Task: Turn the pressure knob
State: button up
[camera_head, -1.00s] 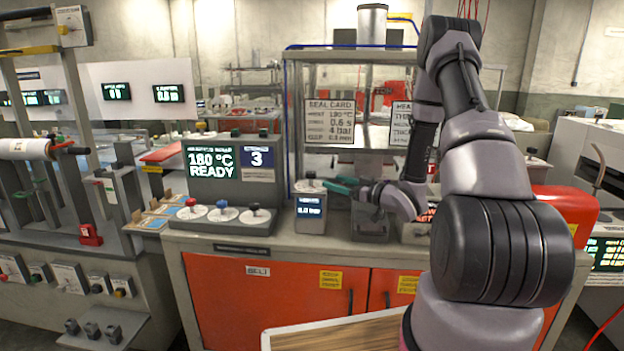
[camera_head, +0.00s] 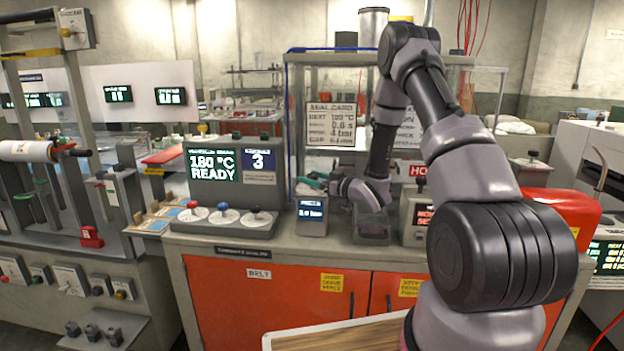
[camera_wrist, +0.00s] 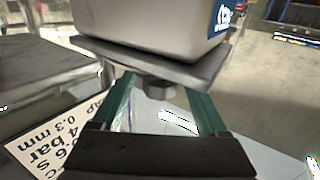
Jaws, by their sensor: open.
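The pressure box (camera_head: 312,222) is a small grey unit with a lit front display, standing on the bench right of the control console. Its display text is too small to read surely. In the head view my gripper (camera_head: 313,181) is at the top of this box, its green fingers hiding most of the knob. In the wrist view, which is upside down, the dark pressure knob (camera_wrist: 160,89) stands on the box's top plate (camera_wrist: 150,62). My open green fingers are on either side of it, with visible gaps.
The console (camera_head: 232,175) with its red, blue and black knobs stands close at left. The seal card (camera_head: 331,125) hangs behind, reading 4 bar. A metal frame (camera_head: 289,110) rises behind my gripper. Another display unit (camera_head: 415,215) stands at right.

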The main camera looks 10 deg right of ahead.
grip_shut()
jog(key=shift+h, duration=0.3)
jog(key=m+t+h, duration=0.2)
jog(key=h, duration=0.1)
jog(key=m+t+h, duration=0.1)
jog(key=m+h, duration=0.2)
jog(key=h, duration=0.1)
jog(key=shift+f+t, duration=0.1)
jog(key=shift+t, duration=0.3)
jog(key=shift+m+h, duration=1.8)
jog(key=shift+h, duration=1)
grip_release()
